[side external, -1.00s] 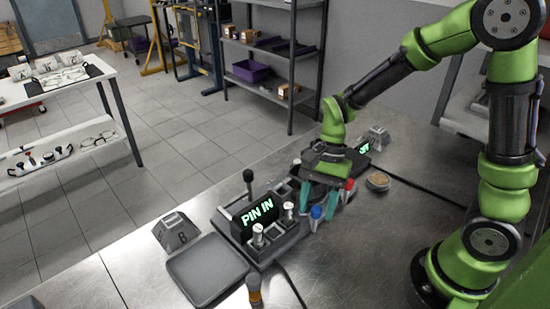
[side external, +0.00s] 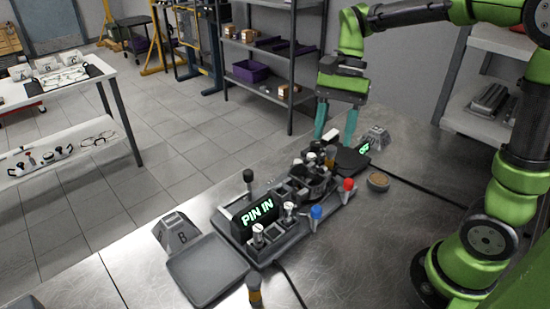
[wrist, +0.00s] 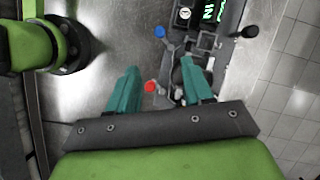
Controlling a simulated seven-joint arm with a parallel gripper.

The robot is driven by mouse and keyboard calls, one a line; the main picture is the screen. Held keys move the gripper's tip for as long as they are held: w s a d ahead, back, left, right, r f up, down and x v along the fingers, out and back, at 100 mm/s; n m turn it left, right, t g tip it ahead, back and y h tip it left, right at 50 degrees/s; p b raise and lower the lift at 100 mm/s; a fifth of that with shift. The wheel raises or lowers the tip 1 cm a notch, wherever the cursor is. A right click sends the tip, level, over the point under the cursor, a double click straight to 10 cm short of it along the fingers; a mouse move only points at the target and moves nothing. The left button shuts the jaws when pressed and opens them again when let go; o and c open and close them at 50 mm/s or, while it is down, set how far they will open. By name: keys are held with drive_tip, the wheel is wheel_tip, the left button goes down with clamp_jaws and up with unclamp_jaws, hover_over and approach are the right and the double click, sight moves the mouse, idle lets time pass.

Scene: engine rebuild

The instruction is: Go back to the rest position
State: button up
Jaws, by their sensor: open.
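My gripper (side external: 336,122) has two teal fingers and hangs in the air above the far end of the grey fixture (side external: 262,246) on the metal bench. The fingers are apart with nothing between them. In the wrist view my gripper (wrist: 160,76) points down over the fixture, its fingers spread. The fixture carries a display (side external: 257,214) reading "PIN IN", silver pins, a blue knob (side external: 316,212) and a red knob (side external: 348,184). The blue knob (wrist: 159,32) and red knob (wrist: 151,87) also show in the wrist view.
A grey block marked 6 (side external: 176,232) and a flat grey tray (side external: 206,270) lie at the near left. A round tan-topped puck (side external: 378,181) sits right of the fixture. A shelf rack (side external: 292,60) stands behind the bench. The bench's right front is clear.

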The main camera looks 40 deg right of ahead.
drive_tip(key=shift+d+r, duration=0.1)
drive_tip(key=shift+r, duration=0.15)
drive_tip(key=s+a+r+n+t+h, duration=0.1)
drive_tip(key=s+n+t+h, duration=0.1)
drive_tip(key=s+n+t, duration=0.5)
drive_tip(key=n+t, duration=0.1)
drive_tip(key=n, duration=0.1)
drive_tip(key=shift+s+a+n+t, duration=0.3)
drive_tip(key=shift+s+t, duration=0.05)
drive_tip(key=shift+t, duration=0.05)
